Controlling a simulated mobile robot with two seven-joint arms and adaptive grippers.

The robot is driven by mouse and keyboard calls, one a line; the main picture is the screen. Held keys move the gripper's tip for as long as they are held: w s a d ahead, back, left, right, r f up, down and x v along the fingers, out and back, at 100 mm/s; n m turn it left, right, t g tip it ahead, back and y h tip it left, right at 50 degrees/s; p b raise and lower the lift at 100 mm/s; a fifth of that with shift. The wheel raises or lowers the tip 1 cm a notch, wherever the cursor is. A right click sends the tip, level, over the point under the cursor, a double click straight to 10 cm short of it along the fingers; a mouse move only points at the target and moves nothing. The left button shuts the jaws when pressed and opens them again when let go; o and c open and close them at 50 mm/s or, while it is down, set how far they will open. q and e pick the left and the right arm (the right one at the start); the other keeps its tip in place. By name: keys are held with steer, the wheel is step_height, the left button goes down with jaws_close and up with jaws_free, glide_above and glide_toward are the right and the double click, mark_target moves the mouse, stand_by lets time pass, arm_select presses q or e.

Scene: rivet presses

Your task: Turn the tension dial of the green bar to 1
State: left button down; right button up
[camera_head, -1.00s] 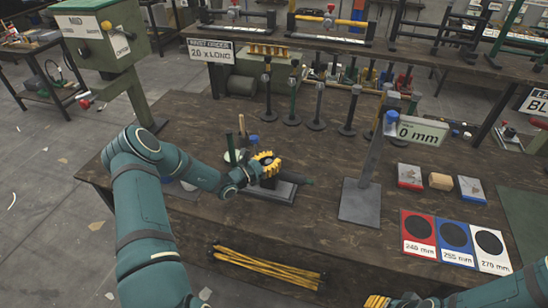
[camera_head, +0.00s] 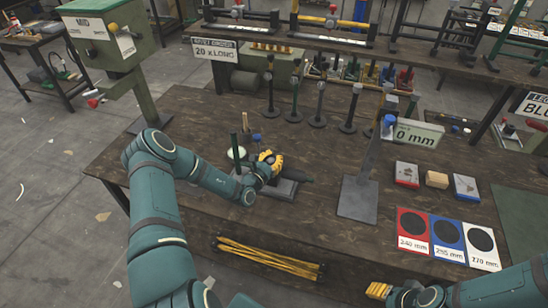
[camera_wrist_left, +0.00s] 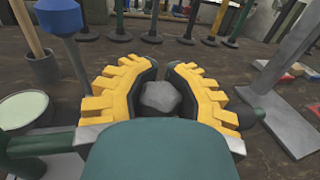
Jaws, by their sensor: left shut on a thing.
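My left gripper (camera_head: 268,166) is at the front middle of the bench, over a low grey stand. In the left wrist view its yellow fingers (camera_wrist_left: 160,88) are closed around a rounded grey knob (camera_wrist_left: 161,97), which looks like the dial. A dark green bar (camera_wrist_left: 40,145) shows left of the fingers, and its dark end (camera_head: 304,178) sticks out right of the gripper in the head view. The dial's numbers and pointer are hidden. My right gripper (camera_head: 379,290) is only partly seen at the bottom, away from the bar; its opening is unclear.
A post with a mm sign (camera_head: 418,134) stands right of the gripper. A blue-topped post (camera_wrist_left: 60,20) and a pale round dish (camera_wrist_left: 22,110) are close on its left. Several upright posts stand behind. Yellow rods (camera_head: 268,256) lie below the bench's front edge.

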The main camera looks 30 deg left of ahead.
arm_select(q)
steer(key=shift+d+f, duration=0.1)
steer(key=shift+f, duration=0.1)
steer(key=c, duration=0.6)
jaws_free()
steer(key=shift+r, duration=0.1)
steer(key=shift+s, duration=0.1)
steer(key=s, duration=1.2)
steer(key=shift+w, duration=0.1)
